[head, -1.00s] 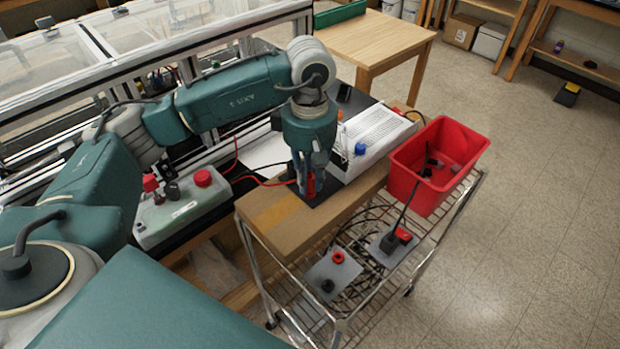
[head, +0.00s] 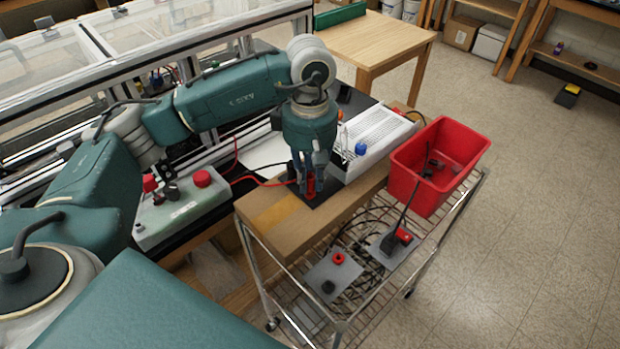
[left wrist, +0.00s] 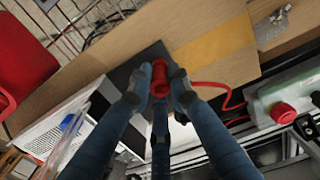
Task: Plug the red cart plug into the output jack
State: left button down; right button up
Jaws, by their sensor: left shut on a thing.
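My left gripper (head: 311,190) is shut on a red plug, pointing down over a dark mat (head: 325,197) on the wooden top of the wire cart. In the left wrist view the red plug (left wrist: 159,78) sits between the fingertips, and its red cable (left wrist: 215,88) runs off to the right. A grey plate (head: 318,276) on the lower shelf carries a red round fitting (head: 338,258) and a black one (head: 328,287). Another grey plate (head: 407,252) there has a red and a black plug-like part. I cannot tell which part is the output jack. My right gripper is not in view.
A red bin (head: 437,197) stands at the cart's right end. A white perforated case (head: 375,140) is just right of my gripper. A grey box with red buttons (head: 180,210) is at left. Black cables (head: 352,238) lie tangled on the shelf.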

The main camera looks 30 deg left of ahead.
aim_at(310, 176)
pick_arm(q)
jog(key=shift+f+b, duration=0.5)
jog(key=c, duration=1.5)
grip_release()
jog(key=shift+c, duration=0.2)
jog(key=shift+r, duration=0.1)
notch_tip(310, 176, up, 12)
